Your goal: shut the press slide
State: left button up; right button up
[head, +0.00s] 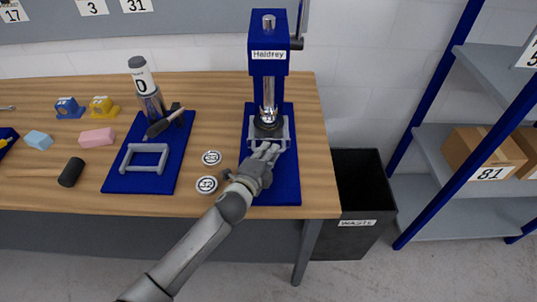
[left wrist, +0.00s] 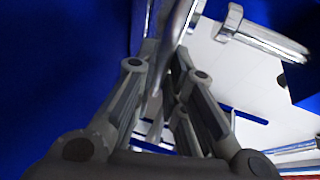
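The press (head: 268,62) is blue, labelled "Haldrey", and stands at the right end of the table on a blue base (head: 286,185). Its grey slide (head: 286,132) is a frame low on the press, with a dark round piece (head: 268,130) under the shiny plunger (head: 268,100). My left gripper (head: 266,152) is at the slide's front edge. In the left wrist view, the fingers (left wrist: 166,62) close in on a metal bar (left wrist: 179,28), which looks like the slide's handle. The fingers partly hide the slide's front. My right gripper does not show.
A second blue base (head: 115,182) with a grey frame (head: 145,157) stands to the left. Two round numbered discs (head: 211,157) lie between. Foam blocks (head: 97,137) lie farther left. A black waste bin (head: 365,185) and a shelf rack (head: 440,225) stand right of the table.

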pick_arm(q)
jog(key=o, duration=0.3)
jog(key=shift+w, duration=0.2)
jog(key=shift+o, duration=0.2)
jog(key=shift+s, duration=0.1)
jog(key=v, duration=1.2)
